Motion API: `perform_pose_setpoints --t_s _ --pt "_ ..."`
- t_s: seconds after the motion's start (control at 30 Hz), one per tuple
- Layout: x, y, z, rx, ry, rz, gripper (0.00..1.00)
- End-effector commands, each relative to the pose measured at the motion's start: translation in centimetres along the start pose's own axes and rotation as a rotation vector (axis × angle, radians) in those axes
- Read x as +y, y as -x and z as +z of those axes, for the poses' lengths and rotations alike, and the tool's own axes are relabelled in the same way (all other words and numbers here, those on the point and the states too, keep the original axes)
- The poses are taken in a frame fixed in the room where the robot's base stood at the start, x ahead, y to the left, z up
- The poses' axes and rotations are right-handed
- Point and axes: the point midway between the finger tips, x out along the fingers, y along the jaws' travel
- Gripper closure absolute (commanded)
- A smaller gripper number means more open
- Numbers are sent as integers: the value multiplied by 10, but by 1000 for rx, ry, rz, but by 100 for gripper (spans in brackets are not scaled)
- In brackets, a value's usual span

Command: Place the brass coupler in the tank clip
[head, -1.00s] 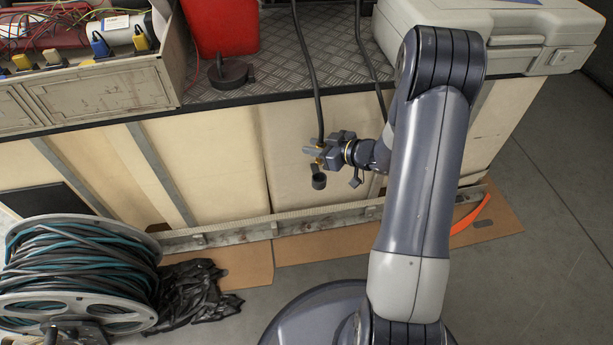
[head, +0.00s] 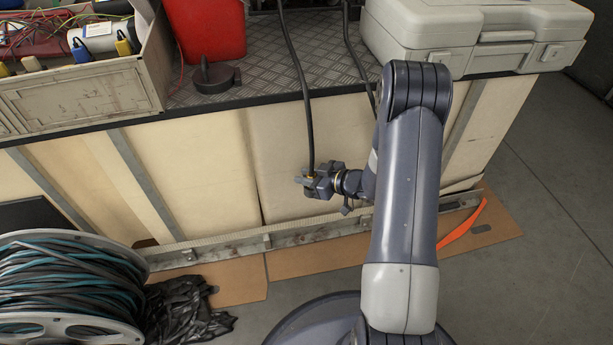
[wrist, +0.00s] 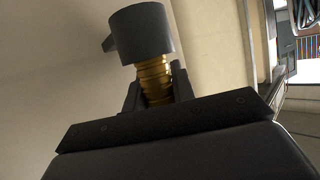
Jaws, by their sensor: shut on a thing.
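The brass coupler (wrist: 154,78) is ribbed and gold, at the end of the black hose (head: 299,85). My gripper (head: 310,182) is shut around it, low in front of the cream panel. In the wrist view the coupler sits between the two dark fingers (wrist: 153,92). A dark grey cylindrical cup (wrist: 143,32) with a side tab, seemingly the tank clip, lies at the coupler's far end and meets it. I cannot tell how deep the coupler is inside it. In the head view my gripper hides this cup.
The cream panels (head: 210,165) stand close behind my gripper, with a metal rail (head: 225,248) below. A hose reel (head: 65,290) and black plastic (head: 185,310) are at lower left. A grey case (head: 470,35) and red container (head: 205,30) stand on the counter.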

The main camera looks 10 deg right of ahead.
Motion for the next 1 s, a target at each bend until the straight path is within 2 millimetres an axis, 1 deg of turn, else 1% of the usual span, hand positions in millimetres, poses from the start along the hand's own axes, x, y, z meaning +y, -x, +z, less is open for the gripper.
perform_pose_setpoints --t_s 0.03,0.07,0.3,0.5,0.63,0.77,1.0 --pt "0 -1 3 0 -1 0 100" --pt "0 -1 2 0 0 0 73" --pt "0 0 1 0 0 0 54" --pt "0 0 1 0 0 0 54" --pt "0 3 -4 0 0 1 54" --pt "1 24 -5 -1 -3 5 54" --pt "1 76 -6 0 -4 5 54"
